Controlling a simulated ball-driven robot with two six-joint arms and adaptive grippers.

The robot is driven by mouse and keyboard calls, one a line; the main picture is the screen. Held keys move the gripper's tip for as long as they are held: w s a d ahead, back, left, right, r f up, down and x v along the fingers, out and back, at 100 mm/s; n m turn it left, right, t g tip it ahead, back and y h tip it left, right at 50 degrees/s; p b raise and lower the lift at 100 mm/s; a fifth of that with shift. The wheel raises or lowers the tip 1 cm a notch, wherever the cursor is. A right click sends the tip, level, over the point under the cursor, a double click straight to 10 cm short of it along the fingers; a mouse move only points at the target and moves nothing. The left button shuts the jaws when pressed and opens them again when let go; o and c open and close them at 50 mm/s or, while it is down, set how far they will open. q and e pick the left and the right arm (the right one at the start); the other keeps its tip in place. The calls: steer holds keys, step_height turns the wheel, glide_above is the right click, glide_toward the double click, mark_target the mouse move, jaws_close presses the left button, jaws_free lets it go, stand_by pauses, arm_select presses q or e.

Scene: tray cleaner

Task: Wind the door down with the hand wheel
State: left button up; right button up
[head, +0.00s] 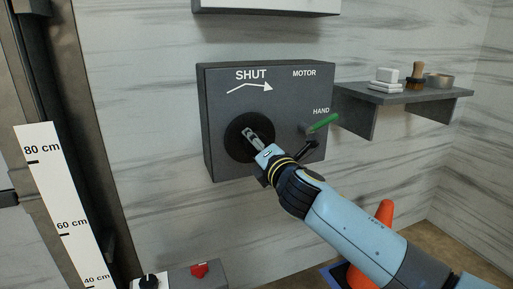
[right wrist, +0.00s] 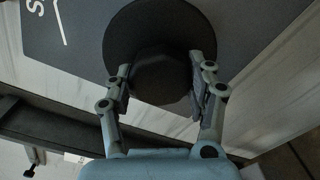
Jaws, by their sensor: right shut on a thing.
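The black round hand wheel (head: 235,147) sits on the front of a dark grey box (head: 215,85) marked SHUT with an arrow to the right. My right gripper (head: 252,135) reaches up to it from the lower right and covers its middle. In the right wrist view the wheel's disc (right wrist: 125,38) lies behind a dark knob (right wrist: 160,76), and my right gripper (right wrist: 160,92) is shut on that knob, one finger at each side. A green-handled lever (head: 323,122) points towards HAND on the box. The door itself cannot be made out clearly. My left gripper is not in view.
A height scale (head: 62,205) stands at the left beside a dark upright frame (head: 75,120). A shelf (head: 400,95) at the right holds white blocks (head: 384,77), a brush (head: 416,75) and a round tin (head: 440,80). A low panel (head: 215,272) has a red knob (head: 199,270). An orange cone (head: 384,220) stands behind my arm.

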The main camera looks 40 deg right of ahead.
steer(key=shift+m, duration=0.3)
steer(key=o, duration=1.2)
steer(key=v, duration=1.2)
